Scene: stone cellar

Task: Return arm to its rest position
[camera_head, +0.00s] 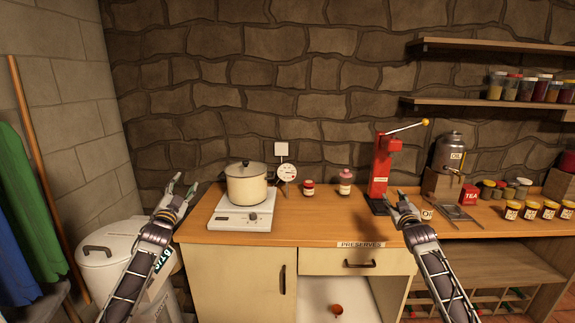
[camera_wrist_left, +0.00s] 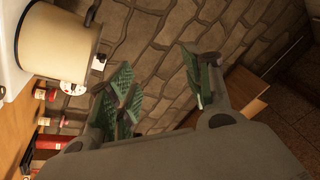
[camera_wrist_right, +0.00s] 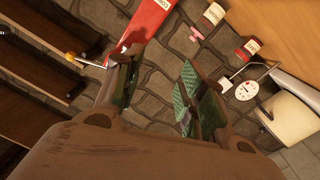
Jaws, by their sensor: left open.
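My left gripper (camera_head: 177,193) is at the left end of the wooden counter, left of the pot and apart from it. In the left wrist view its green-padded fingers (camera_wrist_left: 160,88) are spread with nothing between them. My right gripper (camera_head: 401,207) is over the counter's front part, near the red lever press (camera_head: 380,172). In the right wrist view its fingers (camera_wrist_right: 155,88) stand apart with only the stone wall behind the gap. Both arms reach in from the bottom of the head view.
A cream pot (camera_head: 246,187) stands on a white hotplate (camera_head: 241,212) beside a round dial (camera_head: 287,173). Two small jars stand mid-counter. An oil canister (camera_head: 448,150) and several jars are at right. A white bin (camera_head: 108,262) stands left. The counter's middle front is clear.

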